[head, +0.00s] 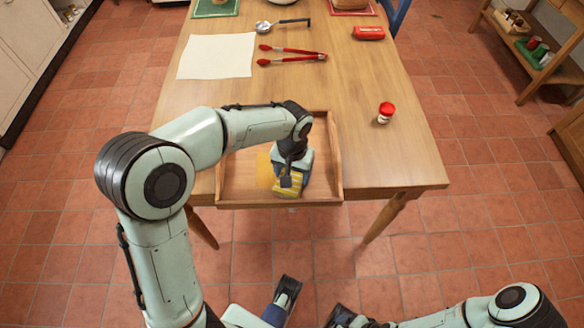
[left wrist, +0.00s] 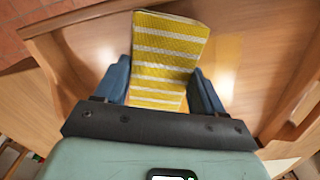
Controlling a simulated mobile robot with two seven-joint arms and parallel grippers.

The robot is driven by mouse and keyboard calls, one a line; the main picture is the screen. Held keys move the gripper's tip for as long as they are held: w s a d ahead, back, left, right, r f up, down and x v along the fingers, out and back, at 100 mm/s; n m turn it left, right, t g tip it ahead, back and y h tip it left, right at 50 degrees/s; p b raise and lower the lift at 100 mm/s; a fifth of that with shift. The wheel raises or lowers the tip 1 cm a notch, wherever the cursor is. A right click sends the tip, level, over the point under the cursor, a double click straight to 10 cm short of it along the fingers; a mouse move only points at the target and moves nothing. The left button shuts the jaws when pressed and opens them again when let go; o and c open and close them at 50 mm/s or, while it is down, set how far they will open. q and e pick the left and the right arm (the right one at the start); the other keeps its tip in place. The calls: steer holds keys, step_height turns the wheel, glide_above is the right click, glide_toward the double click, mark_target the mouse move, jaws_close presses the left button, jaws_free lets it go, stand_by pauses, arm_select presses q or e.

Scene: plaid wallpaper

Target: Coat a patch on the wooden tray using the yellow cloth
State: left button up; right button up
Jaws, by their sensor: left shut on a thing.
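The wooden tray (head: 226,178) lies at the near edge of the table, and its raised sides also show in the left wrist view (left wrist: 297,75). My left gripper (head: 287,180) is over the tray, shut on the yellow cloth (head: 286,189). The cloth (left wrist: 170,50) has white stripes and shows between the blue fingers in the left wrist view. A yellowish patch (head: 264,165) is on the tray floor left of the gripper. The arm and gripper hide part of the tray. I cannot tell whether the cloth touches the tray floor.
On the wooden table (head: 400,150) are a red-capped jar (head: 385,112), red tongs (head: 292,55), a white sheet (head: 217,56), a ladle (head: 264,27) and a red box (head: 368,33). A wooden shelf (head: 515,60) stands at the right.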

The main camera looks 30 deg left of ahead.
arm_select(q)
steer(key=shift+w+a+f+p, duration=0.1)
steer(key=shift+w+a+p, duration=0.4)
steer(key=shift+w, duration=0.35)
steer(key=shift+w+a+p, duration=0.25)
steer(key=shift+w+a, duration=0.35)
steer(key=shift+w, duration=0.25)
step_height(320, 180, up, 6)
steer(key=p, duration=0.5)
steer(key=shift+r, duration=0.3)
step_height(320, 180, up, 2)
steer(key=shift+r+p, duration=0.2)
steer(key=shift+p, duration=1.05)
